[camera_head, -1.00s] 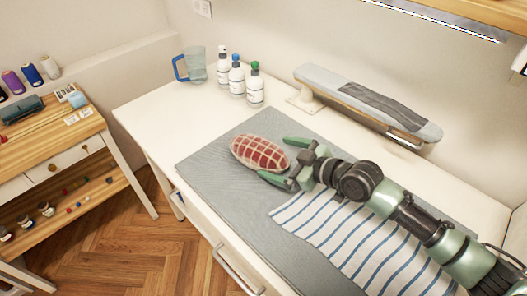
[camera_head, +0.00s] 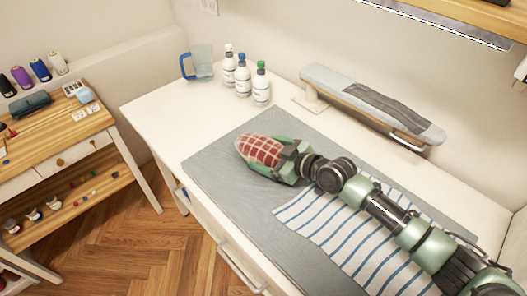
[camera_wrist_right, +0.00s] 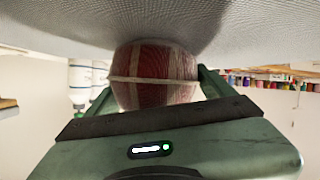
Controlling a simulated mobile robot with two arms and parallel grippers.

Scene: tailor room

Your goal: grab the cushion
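The cushion (camera_head: 260,150) is a small oval with a red and cream check, lying on the grey mat (camera_head: 215,168) on the white table. My right gripper (camera_head: 272,158) is open around its right end, with one green finger along the near side and one along the far side. In the right wrist view the cushion (camera_wrist_right: 155,77) sits between the two fingers; a firm grip does not show. My left gripper is not in view.
A blue-striped cloth (camera_head: 345,235) lies on the mat under my right arm. Several white bottles (camera_head: 242,80) and a blue-handled jug (camera_head: 200,62) stand at the back. A sleeve ironing board (camera_head: 370,100) is behind. A wooden shelf table (camera_head: 60,140) stands left.

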